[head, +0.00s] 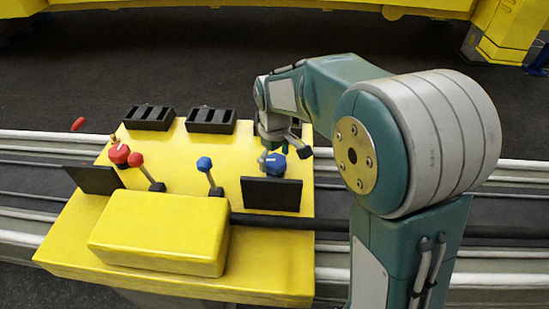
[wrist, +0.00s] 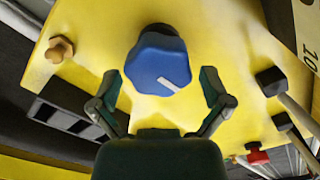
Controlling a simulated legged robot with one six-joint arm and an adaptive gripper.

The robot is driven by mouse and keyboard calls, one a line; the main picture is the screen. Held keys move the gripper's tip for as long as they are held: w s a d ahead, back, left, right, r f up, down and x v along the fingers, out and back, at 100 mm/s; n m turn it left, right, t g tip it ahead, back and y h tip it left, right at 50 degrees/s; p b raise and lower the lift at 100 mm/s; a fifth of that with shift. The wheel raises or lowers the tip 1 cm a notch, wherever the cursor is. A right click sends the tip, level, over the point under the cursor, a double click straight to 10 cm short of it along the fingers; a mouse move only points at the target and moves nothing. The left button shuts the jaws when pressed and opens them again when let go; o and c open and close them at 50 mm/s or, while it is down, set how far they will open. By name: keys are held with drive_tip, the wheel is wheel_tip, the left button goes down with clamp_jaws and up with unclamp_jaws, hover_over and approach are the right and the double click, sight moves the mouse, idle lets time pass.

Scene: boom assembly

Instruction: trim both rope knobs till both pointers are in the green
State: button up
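The blue knob (head: 275,162) sits at the right of the yellow console, behind a black panel. In the wrist view the lobed blue knob (wrist: 152,58) has a white mark pointing down and right. My gripper (wrist: 159,77) is open, its fingers apart on either side of the knob with gaps showing; I see no contact. In the head view my gripper (head: 277,150) is at the blue knob. The red knob (head: 119,153) is at the console's left; it also shows in the wrist view (wrist: 257,156). No pointer or green band can be made out.
A red-topped lever (head: 147,174) and a blue-topped lever (head: 208,174) stand between the knobs. Black panels (head: 95,180) (head: 271,194) stand upright at the front. Two black slotted boxes (head: 149,118) (head: 211,121) are at the back. A raised yellow block (head: 160,232) is nearest.

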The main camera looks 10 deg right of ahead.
drive_tip(key=c, duration=0.6)
drive_tip(key=shift+s+d+f+m, duration=0.1)
drive_tip(key=shift+m, duration=1.9)
drive_tip(key=o, duration=0.9)
